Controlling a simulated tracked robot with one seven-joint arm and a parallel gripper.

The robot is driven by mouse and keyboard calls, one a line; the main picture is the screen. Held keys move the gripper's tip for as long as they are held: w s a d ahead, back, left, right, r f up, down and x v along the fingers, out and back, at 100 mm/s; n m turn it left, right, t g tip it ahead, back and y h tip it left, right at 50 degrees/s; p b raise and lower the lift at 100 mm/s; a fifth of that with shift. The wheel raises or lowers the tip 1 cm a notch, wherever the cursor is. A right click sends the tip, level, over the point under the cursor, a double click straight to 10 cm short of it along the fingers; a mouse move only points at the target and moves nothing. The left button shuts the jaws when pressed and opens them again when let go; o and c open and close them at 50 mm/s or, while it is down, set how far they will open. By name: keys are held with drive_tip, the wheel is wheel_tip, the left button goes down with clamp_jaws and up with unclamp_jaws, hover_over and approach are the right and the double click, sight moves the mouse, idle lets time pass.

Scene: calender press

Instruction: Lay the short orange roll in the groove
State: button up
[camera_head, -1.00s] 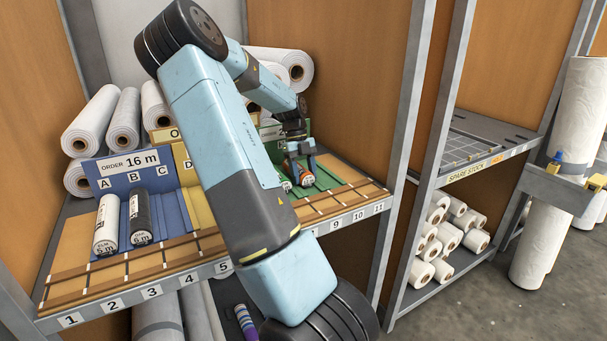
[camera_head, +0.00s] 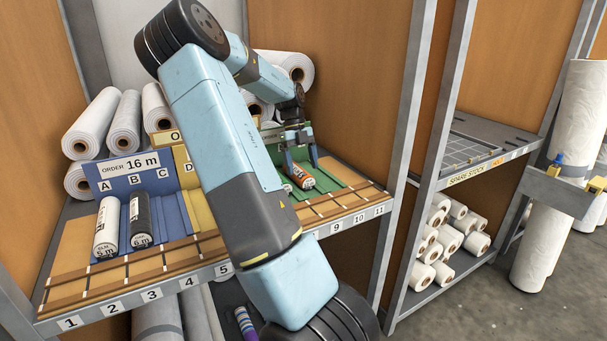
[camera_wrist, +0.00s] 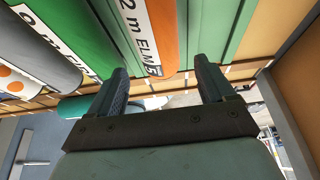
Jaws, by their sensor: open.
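The short orange roll (camera_head: 302,177), with a white label, lies lengthwise on the green grooved board (camera_head: 334,178), between its ridges. In the wrist view the orange roll (camera_wrist: 163,35) shows its label reading "2 m ELM", with green strips on its right. I cannot tell how deeply it sits in its groove. My gripper (camera_head: 301,157) is open and empty, just behind and above the roll. In the wrist view its fingers (camera_wrist: 163,85) are spread wide, apart from the roll. My arm hides the middle of the shelf.
A white roll (camera_head: 106,226) and a black roll (camera_head: 140,219) lie on the blue board. In the wrist view a white-labelled roll (camera_wrist: 45,45) lies left of the orange one. Large white rolls (camera_head: 92,122) are stacked behind. A grey post (camera_head: 405,150) stands right.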

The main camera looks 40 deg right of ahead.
sight(299, 170)
drive_tip(key=v, duration=0.3)
drive_tip(key=shift+a+r+n, duration=0.25)
drive_tip(key=shift+n, duration=0.05)
drive_tip(key=s+a+r+n+t+y, duration=0.1)
drive_tip(key=s+a+r+n+t, duration=0.3)
drive_tip(key=a+n, duration=0.6)
drive_tip(key=s+a+r+n+t, duration=0.1)
drive_tip(key=s+a+r+n, duration=0.3)
drive_tip(key=a+n, duration=0.6)
drive_tip(key=s+a+r+n+t+h, duration=0.1)
drive_tip(key=s+a+r+n+t, duration=0.1)
drive_tip(key=s+a+n, duration=0.4)
drive_tip(key=s+a+r+n+t+h, duration=0.1)
drive_tip(key=s+a+r+n+t, duration=0.1)
drive_tip(key=s+a+n, duration=0.5)
drive_tip(key=a+r+n, duration=0.1)
drive_tip(key=a+n, duration=0.1)
drive_tip(key=n, duration=0.3)
drive_tip(key=shift+t, duration=0.4)
